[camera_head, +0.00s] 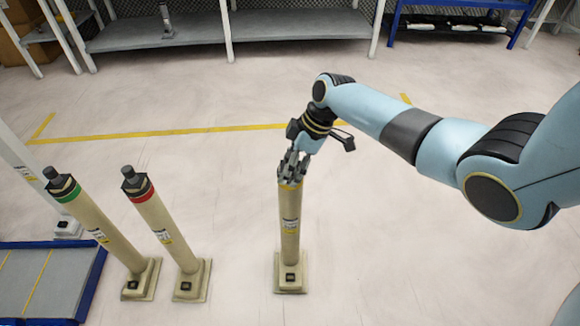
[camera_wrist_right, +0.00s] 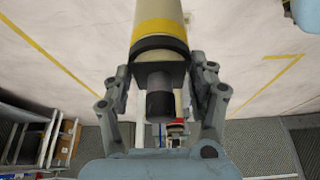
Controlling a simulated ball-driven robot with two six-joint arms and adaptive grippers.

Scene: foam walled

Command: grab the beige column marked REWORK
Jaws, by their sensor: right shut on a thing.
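Three beige columns stand on square feet in the head view. One has a yellow band and a label (camera_head: 290,215) and stands in the middle. A green-banded column (camera_head: 105,225) and a red-banded column (camera_head: 165,225) stand to its left. The lettering is too small to read. My right gripper (camera_head: 292,168) is shut on the top of the yellow-banded column from above. In the right wrist view the fingers (camera_wrist_right: 160,75) lie on both sides of its dark top, below the yellow band (camera_wrist_right: 160,33). My left gripper is not in view.
A blue-edged platform (camera_head: 98,275) lies at the lower left, beside the green-banded column. Grey shelves (camera_head: 160,35) and a blue rack (camera_head: 455,5) stand along the back. Yellow lines (camera_head: 180,131) mark the pale floor, which is clear right of the held column.

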